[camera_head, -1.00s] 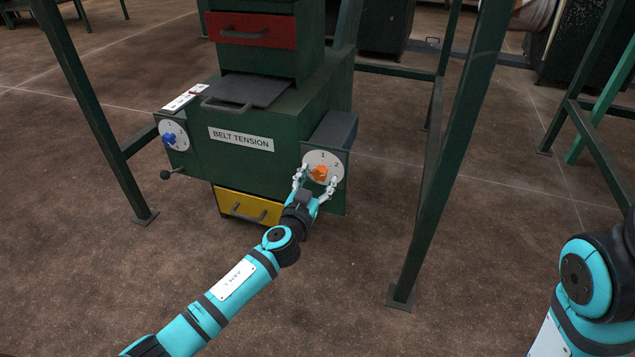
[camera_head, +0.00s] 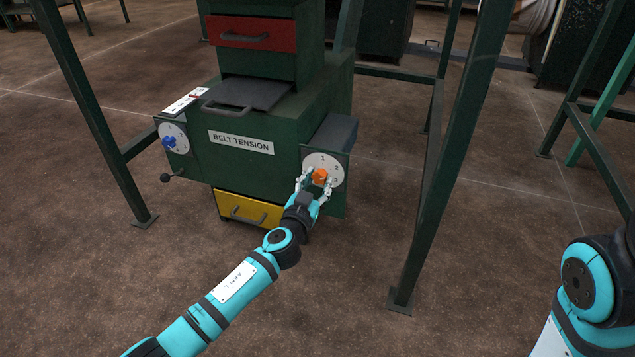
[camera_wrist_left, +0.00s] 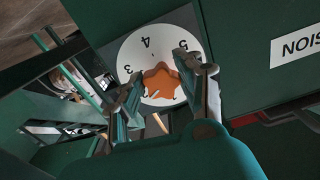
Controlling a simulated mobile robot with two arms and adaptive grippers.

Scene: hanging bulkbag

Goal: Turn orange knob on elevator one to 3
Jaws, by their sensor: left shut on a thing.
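The orange knob (camera_head: 320,176) sits on a round white numbered dial (camera_head: 312,159) at the right front of the green machine. The digits 1 and 2 show on the dial in the head view. My left gripper (camera_head: 317,182) is shut on the knob, with a finger on each side. In the left wrist view the star-shaped knob (camera_wrist_left: 163,84) lies between the fingers of the left gripper (camera_wrist_left: 158,78). The dial's 3, 4 and 5 show there. Which digit the knob points to is unclear. My right gripper is out of view.
A blue knob (camera_head: 169,142) on another dial is at the machine's left, above a small black-knobbed lever (camera_head: 166,177). A "BELT TENSION" label (camera_head: 240,141) is between the dials. Green frame posts (camera_head: 441,180) stand on both sides. Yellow (camera_head: 247,209) and red (camera_head: 251,32) drawers are shut.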

